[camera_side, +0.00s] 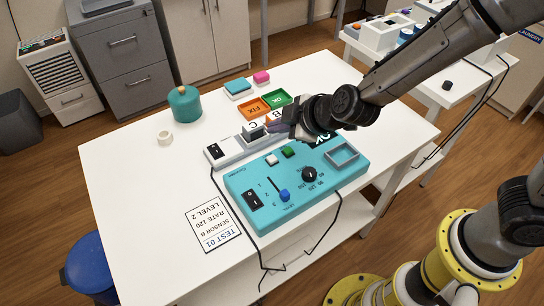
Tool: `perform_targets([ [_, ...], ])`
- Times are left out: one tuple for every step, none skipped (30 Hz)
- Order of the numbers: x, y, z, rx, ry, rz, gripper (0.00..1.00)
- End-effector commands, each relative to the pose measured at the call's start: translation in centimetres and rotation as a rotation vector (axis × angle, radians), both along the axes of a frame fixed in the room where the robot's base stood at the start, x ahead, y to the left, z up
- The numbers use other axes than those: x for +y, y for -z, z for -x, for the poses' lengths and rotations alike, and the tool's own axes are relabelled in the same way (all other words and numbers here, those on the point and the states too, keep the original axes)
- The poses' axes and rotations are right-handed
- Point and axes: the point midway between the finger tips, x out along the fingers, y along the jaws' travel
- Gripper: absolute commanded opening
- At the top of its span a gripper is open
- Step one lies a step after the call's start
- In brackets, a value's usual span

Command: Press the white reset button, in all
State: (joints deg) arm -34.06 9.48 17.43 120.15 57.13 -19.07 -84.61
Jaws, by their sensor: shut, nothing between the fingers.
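The teal console (237,184) lies on the white table. The white button (272,159) is near its far edge, beside a green button (288,152). My gripper (276,128) comes in from the upper right and is shut and empty. In the picture it is above the white button, over the lettered blocks behind the console; its exact height is unclear. The console also has a black rocker switch (252,200), a blue slider knob (284,195) by the marks 1, 2, 3, and a black dial (309,174). A dark display with green letters (323,141) is partly hidden by my arm.
A pale unit (222,154) with lettered blocks stands behind the console. Orange (254,108) and green (278,98) trays sit beyond it. Black cables cross the table's front edge.

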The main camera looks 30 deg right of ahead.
Motion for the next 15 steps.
perform_targets([
  [0.0, 0.8, 0.1, 0.002, -0.001, 0.002, 0.00],
  [0.0, 1.2, 0.0, 0.002, -0.001, 0.004, 0.00],
  [-0.1, 1.7, 0.0, 0.002, -0.001, 0.004, 0.00],
  [-0.1, 2.2, 0.1, 0.003, -0.001, 0.003, 0.00],
  [0.0, 2.6, 0.1, 0.003, 0.000, 0.002, 0.00],
  [0.0, 3.1, 0.0, 0.002, 0.000, 0.002, 0.00],
  [0.0, 3.5, 0.0, 0.002, 0.000, 0.003, 0.00],
  [-0.1, 3.9, 0.1, 0.002, 0.000, 0.002, 0.00],
  [0.0, 4.4, 0.1, 0.003, -0.001, 0.001, 0.00],
  [0.0, 4.7, 0.1, 0.003, -0.001, 0.001, 0.00],
  [0.0, 5.0, 0.0, 0.000, 0.000, 0.001, 0.00],
  [0.0, 5.5, 0.0, 0.003, 0.001, 0.002, 0.00],
  [0.0, 5.8, 0.0, 0.002, 0.000, 0.002, 0.00],
  [0.0, 6.0, 0.0, 0.002, 0.001, 0.003, 0.00],
  [0.0, 6.3, 0.0, 0.001, 0.001, 0.001, 0.00],
])
